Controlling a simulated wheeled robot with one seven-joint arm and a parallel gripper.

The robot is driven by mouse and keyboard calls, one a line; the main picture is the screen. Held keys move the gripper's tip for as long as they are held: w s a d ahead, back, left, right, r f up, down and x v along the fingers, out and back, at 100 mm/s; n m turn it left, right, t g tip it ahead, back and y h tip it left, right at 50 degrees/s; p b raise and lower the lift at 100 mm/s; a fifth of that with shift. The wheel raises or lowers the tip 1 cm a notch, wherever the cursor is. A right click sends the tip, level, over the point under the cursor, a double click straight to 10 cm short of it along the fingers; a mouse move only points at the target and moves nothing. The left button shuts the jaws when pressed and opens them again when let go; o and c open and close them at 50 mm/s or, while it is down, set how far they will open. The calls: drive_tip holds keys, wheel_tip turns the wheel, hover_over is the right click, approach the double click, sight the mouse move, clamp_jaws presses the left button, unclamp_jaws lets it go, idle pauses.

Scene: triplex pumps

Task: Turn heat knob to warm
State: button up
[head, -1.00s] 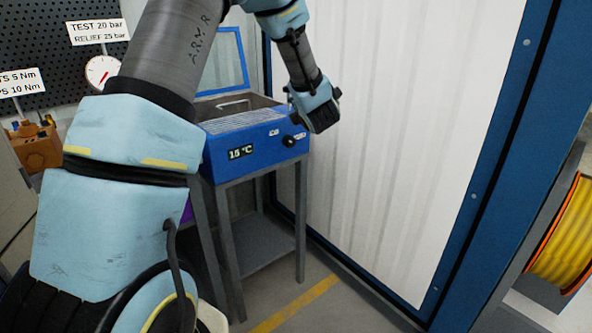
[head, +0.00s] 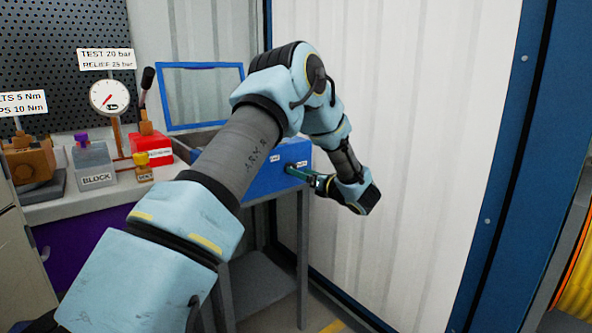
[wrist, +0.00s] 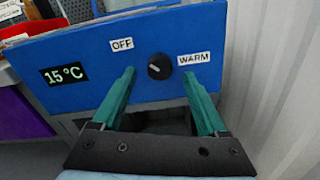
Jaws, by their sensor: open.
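The heat knob (wrist: 160,67) is a round black dial on the front of a blue heater box (wrist: 95,38). Its white mark points to the left, toward the upper left. An OFF label (wrist: 122,44) is at its upper left and a WARM label (wrist: 194,58) at its right. A display (wrist: 64,75) reads 15 °C. In the wrist view my gripper (wrist: 158,80) is open, its two green fingers on either side of the knob with gaps to it. In the head view my gripper (head: 312,178) is at the box front (head: 272,178); the knob is hidden there.
The box stands on a grey metal stand (head: 303,235). A white corrugated wall (head: 400,130) is close to the right. A bench (head: 95,205) at left holds a gauge (head: 109,97), a red unit (head: 151,150) and a block (head: 93,165).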

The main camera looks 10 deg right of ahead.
drive_tip(key=shift+x, duration=1.7)
clamp_jaws()
